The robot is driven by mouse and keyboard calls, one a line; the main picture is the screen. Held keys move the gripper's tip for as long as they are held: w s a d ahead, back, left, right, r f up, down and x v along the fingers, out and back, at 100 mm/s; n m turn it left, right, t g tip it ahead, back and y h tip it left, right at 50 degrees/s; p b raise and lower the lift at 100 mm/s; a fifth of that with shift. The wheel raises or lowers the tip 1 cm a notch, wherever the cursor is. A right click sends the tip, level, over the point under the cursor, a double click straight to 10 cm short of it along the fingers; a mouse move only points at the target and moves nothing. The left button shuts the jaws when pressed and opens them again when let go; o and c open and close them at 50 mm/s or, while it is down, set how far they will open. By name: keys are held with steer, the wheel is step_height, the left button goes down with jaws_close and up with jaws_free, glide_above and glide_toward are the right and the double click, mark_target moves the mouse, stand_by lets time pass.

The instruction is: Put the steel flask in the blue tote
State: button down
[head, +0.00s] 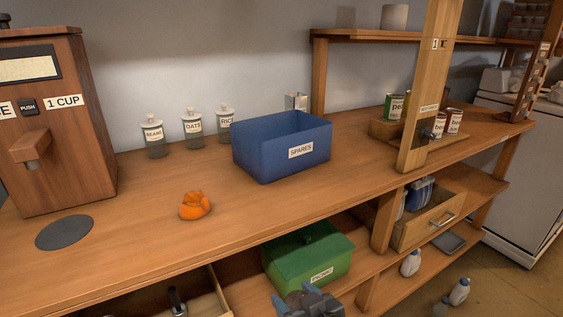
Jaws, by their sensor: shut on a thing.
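The blue tote (265,153), labelled SPARES, stands open-topped on the wooden counter. Its inner floor is hidden by its front wall. A small pale metallic container with a narrow top (296,102) shows partly behind the tote; I cannot tell whether it is the steel flask. My gripper (308,296) is at the bottom edge, in front of and below the counter, near the green box. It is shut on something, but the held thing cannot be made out. The gripper is well apart from the tote.
An orange lump (195,205) and a dark disc (64,232) lie on the counter left of the tote. Labelled jars (193,128) and a wooden dispenser (50,130) stand behind. A lidded green box (308,258) sits below. A wooden post (424,100) rises at right.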

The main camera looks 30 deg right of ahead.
step_height(320, 180, up, 5)
steer(key=p, duration=0.3)
steer(key=shift+s+d+f+p, duration=0.1)
steer(key=shift+s+d+p, duration=0.05)
steer(key=shift+p, duration=0.25)
steer(key=shift+s+f, duration=0.35)
steer(key=shift+f, duration=0.25)
steer(key=shift+w+r, duration=0.1)
steer(key=shift+r, duration=0.05)
